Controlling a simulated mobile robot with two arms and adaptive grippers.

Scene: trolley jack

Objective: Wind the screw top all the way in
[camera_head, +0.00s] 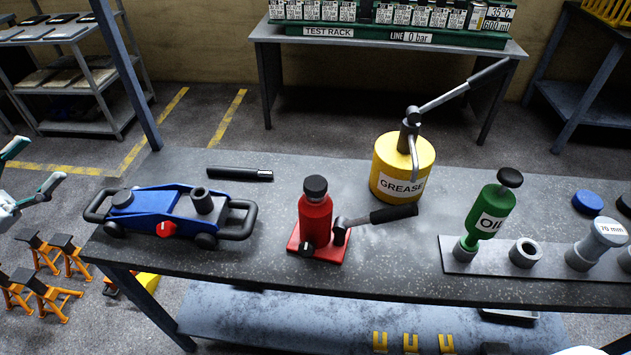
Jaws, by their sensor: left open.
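A red bottle jack (315,217) stands upright on the bench on a red base plate. Its black screw top (315,187) sits at the top, above the red body; how far it is wound in cannot be told. A handle (380,217) with a dark grip points right from the jack's base, and a dark knob shows at its front. My left gripper (42,162) is at the left edge, open and empty, left of the bench and well away from the jack. A small pale and teal part at the bottom right corner seems to be my right gripper; its fingers are not clear.
On the bench stand a blue trolley jack (165,212) at left, a black bar (240,173) behind it, a yellow grease pump (402,166) and a green oil bottle (490,212) in a grey rack (460,262). Bench in front of the red jack is clear.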

